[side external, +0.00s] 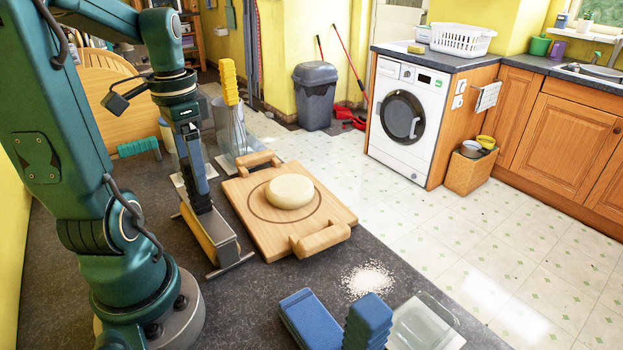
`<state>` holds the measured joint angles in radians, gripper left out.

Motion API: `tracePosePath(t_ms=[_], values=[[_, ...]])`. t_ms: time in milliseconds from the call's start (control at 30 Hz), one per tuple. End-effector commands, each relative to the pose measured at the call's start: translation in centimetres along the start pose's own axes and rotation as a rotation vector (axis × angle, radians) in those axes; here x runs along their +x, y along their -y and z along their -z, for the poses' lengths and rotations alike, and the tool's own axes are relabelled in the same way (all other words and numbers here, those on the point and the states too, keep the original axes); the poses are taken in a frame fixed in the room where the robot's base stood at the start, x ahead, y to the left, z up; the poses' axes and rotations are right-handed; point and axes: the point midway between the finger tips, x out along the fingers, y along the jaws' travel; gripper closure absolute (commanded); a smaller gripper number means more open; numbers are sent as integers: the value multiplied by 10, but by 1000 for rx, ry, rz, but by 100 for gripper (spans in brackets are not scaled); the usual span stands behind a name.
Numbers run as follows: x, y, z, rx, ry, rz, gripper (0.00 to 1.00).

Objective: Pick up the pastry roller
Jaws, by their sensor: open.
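A yellow-tan cylinder (197,238), which looks like the pastry roller, lies low on the dark worktop left of the wooden board. A grey metal frame or stand (229,262) is at its near end. My gripper (201,203) points down over it, its fingers open and seen nearly edge-on. The gripper hides part of the cylinder, and I cannot tell whether the fingers touch it or straddle it.
A wooden board (262,232) with a round of dough (289,191) lies right of the gripper. A clear container (228,125) with a yellow ribbed handle (230,82) stands behind. Blue boxes (309,316), a clear tub (424,322) and spilled flour (368,279) are in front.

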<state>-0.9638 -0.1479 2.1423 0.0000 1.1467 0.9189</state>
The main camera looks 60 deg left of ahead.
Motion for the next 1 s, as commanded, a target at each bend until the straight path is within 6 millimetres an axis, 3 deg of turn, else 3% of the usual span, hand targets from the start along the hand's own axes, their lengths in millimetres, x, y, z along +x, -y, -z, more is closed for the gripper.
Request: tracePosePath(t_ms=[400,767,933,967,1000], values=[[42,-1,0,0,3,-4,26],[47,0,0,0,0,0,26],[47,0,0,0,0,0,91],[47,0,0,0,0,0,100],[47,0,0,0,0,0,100]])
